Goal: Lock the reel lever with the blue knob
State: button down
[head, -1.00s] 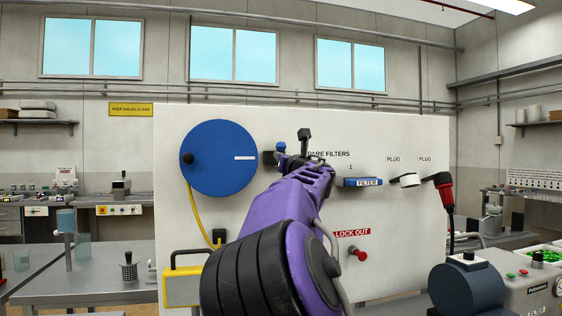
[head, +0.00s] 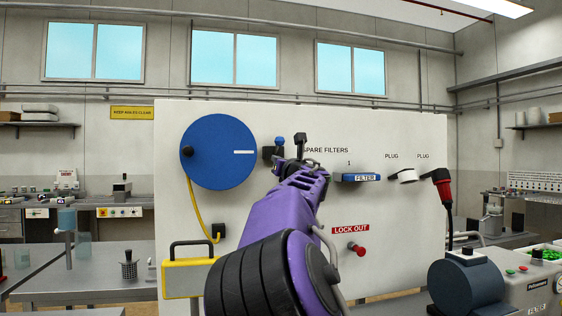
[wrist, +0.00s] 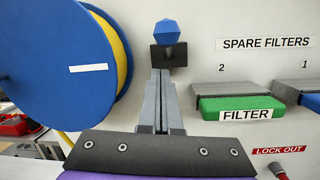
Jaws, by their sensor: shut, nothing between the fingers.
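The blue knob (wrist: 167,31) stands on top of a black block (wrist: 169,56), just right of the blue reel (wrist: 62,50) in the wrist view. The knob also shows in the head view (head: 280,141), right of the reel (head: 218,152) with its white mark horizontal. My gripper (wrist: 160,76) is shut and empty, its grey fingers together. The fingertips lie just below the black block in the wrist view, and I cannot tell whether they touch it. The fingers hide what is below the block. In the head view my purple arm hides most of the gripper.
Right of my gripper are a green filter (wrist: 236,105), a blue filter (head: 357,177), a white plug (head: 403,176) and a red-and-black plug (head: 442,185). A red lock-out knob (head: 357,249) sits lower on the white panel (head: 400,130).

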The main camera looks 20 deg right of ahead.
jog(key=s+r+b, duration=0.1)
jog(key=s, duration=0.8)
jog(key=shift+r, duration=0.35)
jog(key=shift+s+d+r, duration=0.1)
